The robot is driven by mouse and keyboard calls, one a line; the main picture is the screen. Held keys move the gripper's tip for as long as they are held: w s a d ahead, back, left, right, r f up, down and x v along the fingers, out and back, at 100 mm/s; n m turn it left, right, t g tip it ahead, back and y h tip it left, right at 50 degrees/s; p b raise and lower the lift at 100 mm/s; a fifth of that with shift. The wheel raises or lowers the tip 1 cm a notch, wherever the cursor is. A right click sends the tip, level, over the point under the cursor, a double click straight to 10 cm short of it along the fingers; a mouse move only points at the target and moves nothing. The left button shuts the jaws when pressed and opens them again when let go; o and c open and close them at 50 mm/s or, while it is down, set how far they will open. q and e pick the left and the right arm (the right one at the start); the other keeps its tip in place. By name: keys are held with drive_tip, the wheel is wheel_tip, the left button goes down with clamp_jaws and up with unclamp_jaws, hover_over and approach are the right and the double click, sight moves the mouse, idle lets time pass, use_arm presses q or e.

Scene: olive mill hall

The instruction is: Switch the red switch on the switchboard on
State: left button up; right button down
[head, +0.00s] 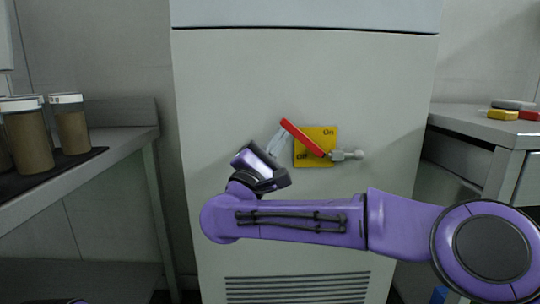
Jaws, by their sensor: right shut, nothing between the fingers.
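The red switch (303,138) is a lever on a yellow plate (316,135) on the front of the grey switchboard cabinet (220,120).
A shelf (120,139) on the left holds several brown jars with white lids (71,125). A grey counter (475,124) on the right carries small yellow, red and grey items (503,114). A vent grille (298,288) is low on the cabinet.

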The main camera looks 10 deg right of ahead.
drive_tip(key=d+r+m+g, duration=0.1)
drive_tip(key=m, duration=0.1)
drive_tip(key=r+m+g, duration=0.1)
drive_tip(key=g, duration=0.1)
drive_tip(key=shift+d+r+m, duration=0.1)
drive_tip(key=shift+d+m, duration=0.25)
drive_tip(key=shift+m, duration=0.05)
drive_tip(key=r+m+g, duration=0.1)
drive_tip(key=d+m+g, duration=0.1)
drive_tip(key=shift+s+d+r+m, duration=0.1)
drive_tip(key=shift+d+r+m, duration=0.15)
drive_tip(key=shift+r+m, duration=0.1)
use_arm(q)
drive_tip(key=shift+w+r, duration=0.25)
drive_tip(key=shift+w, duration=0.05)
use_arm(e)
drive_tip(key=shift+s+d+r+m+g+y, duration=0.1)
drive_tip(key=shift+d+r+m+g+y, duration=0.35)
drive_tip(key=shift+d+m, duration=0.3)
drive_tip(key=shift+d+r+m+g+y, duration=0.35)
drive_tip(key=shift+d+m+g+y, duration=0.15)
drive_tip(key=shift+m, duration=0.3)
drive_tip(key=shift+d, duration=0.1)
use_arm(q)
drive_tip(key=shift+p, duration=0.3)
